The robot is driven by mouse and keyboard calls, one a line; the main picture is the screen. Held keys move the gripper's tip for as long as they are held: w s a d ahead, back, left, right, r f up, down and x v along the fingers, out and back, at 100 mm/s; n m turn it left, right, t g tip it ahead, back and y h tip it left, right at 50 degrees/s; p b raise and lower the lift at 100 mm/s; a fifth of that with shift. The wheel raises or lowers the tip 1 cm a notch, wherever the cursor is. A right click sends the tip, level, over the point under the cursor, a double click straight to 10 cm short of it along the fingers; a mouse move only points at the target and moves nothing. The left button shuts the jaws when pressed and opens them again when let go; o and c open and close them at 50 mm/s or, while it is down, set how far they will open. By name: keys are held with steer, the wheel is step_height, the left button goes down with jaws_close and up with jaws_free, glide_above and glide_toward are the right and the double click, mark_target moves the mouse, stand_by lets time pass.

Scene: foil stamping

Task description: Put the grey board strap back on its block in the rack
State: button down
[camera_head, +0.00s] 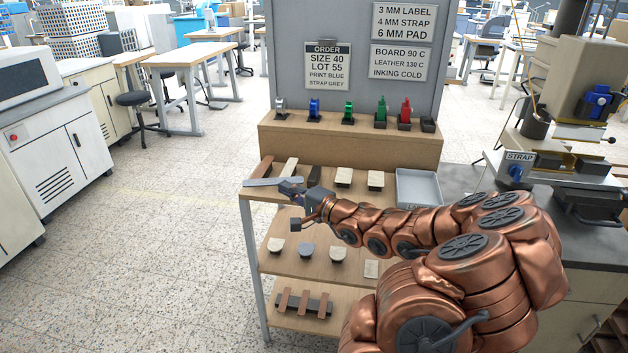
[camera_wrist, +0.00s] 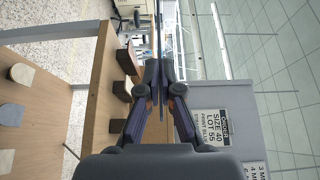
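My gripper (camera_head: 290,190) is shut on the grey board strap (camera_head: 262,182), which sticks out to the left, roughly level, over the left edge of the rack's top shelf (camera_head: 258,194). In the wrist view the fingers (camera_wrist: 160,80) pinch the strap (camera_wrist: 157,35), seen edge-on as a thin strip. Just behind my gripper is a dark block (camera_head: 314,173) with no strap visible on it; its lower part is hidden. To its left are a brown strap (camera_head: 265,166) and a cream strap (camera_head: 287,168). Whether the held strap touches anything below is unclear.
Two cream-topped pieces (camera_head: 343,176) and a grey tray (camera_head: 418,187) stand to the right on the top shelf. Rounded pieces (camera_head: 307,249) lie on the middle shelf. Colored stamps line a raised ledge (camera_head: 350,135) behind. An order sign (camera_head: 327,66) hangs above. Open floor lies left.

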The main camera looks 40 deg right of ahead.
steer(key=s+d+m+h+b, duration=0.25)
steer(key=s+d+h, duration=0.25)
steer(key=s+d, duration=0.6)
steer(key=shift+m, duration=0.45)
steer(key=w+d+p, duration=0.1)
steer(key=w+d, duration=0.1)
steer(key=w, duration=0.3)
steer(key=w+d+p, duration=0.2)
steer(key=w, duration=0.3)
steer(key=w+d+f+p, duration=0.1)
steer(key=w+d, duration=0.1)
steer(key=w, duration=0.3)
steer(key=shift+w+d, duration=0.15)
steer(key=shift+d, duration=0.2)
steer(key=shift+f+p, duration=0.7)
steer(key=shift+f, duration=0.95)
steer(key=shift+f+b, duration=0.65)
steer(key=shift+b, duration=0.3)
steer(key=c, duration=1.8)
jaws_free()
steer(key=shift+c, duration=0.2)
steer(key=o, duration=0.5)
